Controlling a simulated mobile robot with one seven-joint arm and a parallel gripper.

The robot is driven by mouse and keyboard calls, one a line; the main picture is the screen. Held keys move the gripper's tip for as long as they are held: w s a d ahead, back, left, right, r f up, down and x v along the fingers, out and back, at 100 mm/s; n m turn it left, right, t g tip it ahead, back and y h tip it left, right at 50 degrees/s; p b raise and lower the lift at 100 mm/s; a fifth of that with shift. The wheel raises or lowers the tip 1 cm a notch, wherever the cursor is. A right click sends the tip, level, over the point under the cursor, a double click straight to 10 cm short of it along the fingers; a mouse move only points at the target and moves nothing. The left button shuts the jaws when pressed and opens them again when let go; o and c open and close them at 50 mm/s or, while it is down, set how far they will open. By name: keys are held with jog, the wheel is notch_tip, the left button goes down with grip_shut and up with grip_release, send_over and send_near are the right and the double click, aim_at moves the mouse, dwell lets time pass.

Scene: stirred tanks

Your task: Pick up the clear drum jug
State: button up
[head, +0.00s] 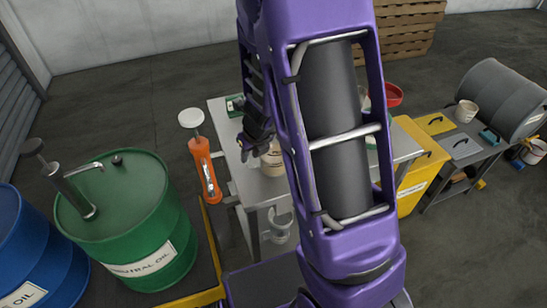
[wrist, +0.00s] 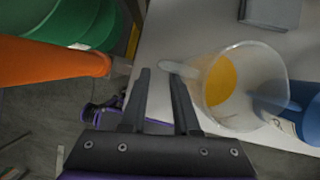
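The clear jug (wrist: 240,88) stands on the pale table in the wrist view, with orange-yellow colour showing inside it. Its clear handle (wrist: 175,66) points left toward my gripper (wrist: 161,76). My gripper is open and empty, its two dark fingers apart, with the handle's end just beyond the fingertips. I cannot tell whether they touch. In the head view my gripper (head: 258,143) is over the left part of the table, partly hidden by my arm. A pale container (head: 271,160) shows beside it; I cannot tell if it is the same jug.
A blue object (wrist: 297,107) is close right of the jug. A grey box (wrist: 270,12) lies farther back.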

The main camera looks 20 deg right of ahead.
jog(key=b+x, duration=0.1)
jog(key=x, duration=0.3)
jog(key=shift+d+b, duration=0.1)
jog(key=shift+b, duration=0.3)
grip_shut()
dwell(0.9)
